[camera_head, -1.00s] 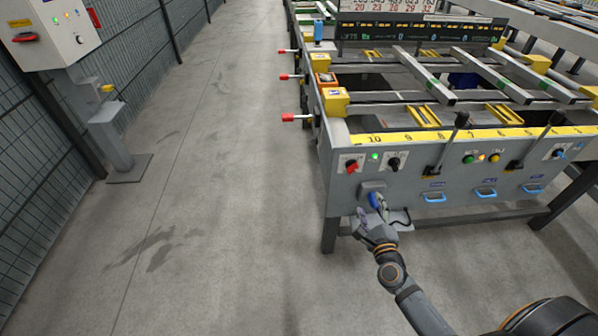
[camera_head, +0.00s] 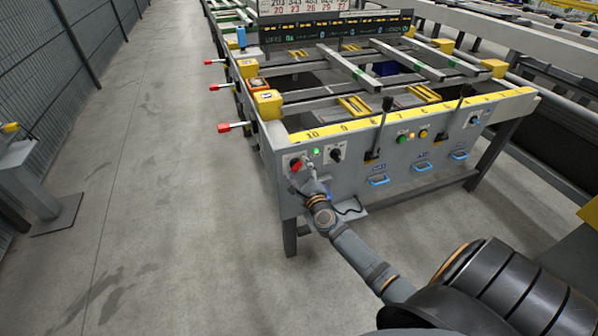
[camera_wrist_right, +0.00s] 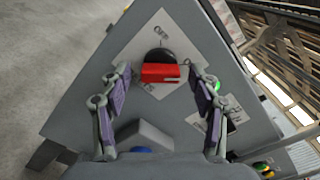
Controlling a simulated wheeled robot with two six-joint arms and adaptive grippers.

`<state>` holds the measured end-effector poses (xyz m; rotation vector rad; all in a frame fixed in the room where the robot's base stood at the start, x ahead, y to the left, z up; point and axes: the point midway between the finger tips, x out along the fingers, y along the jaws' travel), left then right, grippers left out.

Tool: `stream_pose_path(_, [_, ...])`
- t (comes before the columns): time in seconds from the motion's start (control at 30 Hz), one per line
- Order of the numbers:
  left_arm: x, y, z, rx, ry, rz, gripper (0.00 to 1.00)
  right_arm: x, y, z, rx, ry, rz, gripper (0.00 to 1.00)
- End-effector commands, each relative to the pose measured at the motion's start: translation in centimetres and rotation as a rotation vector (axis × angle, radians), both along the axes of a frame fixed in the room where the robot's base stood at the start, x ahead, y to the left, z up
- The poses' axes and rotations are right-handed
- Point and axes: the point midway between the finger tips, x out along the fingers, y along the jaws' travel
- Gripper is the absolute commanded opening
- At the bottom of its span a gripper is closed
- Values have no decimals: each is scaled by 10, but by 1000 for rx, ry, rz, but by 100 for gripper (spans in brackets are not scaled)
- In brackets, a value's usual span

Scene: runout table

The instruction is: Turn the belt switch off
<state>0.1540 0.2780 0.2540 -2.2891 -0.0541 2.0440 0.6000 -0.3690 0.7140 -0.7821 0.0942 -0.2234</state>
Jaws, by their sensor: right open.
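The belt switch (camera_head: 296,165) is a red-handled rotary knob on a white label plate, at the left end of the grey front panel. In the right wrist view the red handle (camera_wrist_right: 160,73) lies roughly level across its black round base, and the small lettering around it is hard to read. My right gripper (camera_head: 306,179) is at the panel in front of the switch. In the wrist view its open fingers (camera_wrist_right: 164,82) stand on either side of the handle, with visible gaps and nothing held. A green lamp (camera_head: 316,151) glows beside the switch. My left gripper is not in view.
A black selector (camera_head: 336,155) sits right of the lamp. Further right are black levers (camera_head: 376,130), green and amber buttons (camera_head: 413,137) and blue handles (camera_head: 380,181). Red-tipped levers (camera_head: 229,127) stick out from the table's left side.

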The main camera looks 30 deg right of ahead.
Motion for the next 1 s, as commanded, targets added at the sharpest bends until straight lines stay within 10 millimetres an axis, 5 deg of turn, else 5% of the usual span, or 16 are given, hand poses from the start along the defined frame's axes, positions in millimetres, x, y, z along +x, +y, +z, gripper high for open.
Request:
stream_pose_path(0.2, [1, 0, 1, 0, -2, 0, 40, 0, 0, 0, 0, 0, 0, 62])
stream_pose_path(0.6, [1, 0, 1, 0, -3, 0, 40, 0, 0, 0, 0, 0, 0, 8])
stream_pose_path(1.0, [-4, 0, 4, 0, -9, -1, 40, 0, 0, 1, -82, 21, 1, 8])
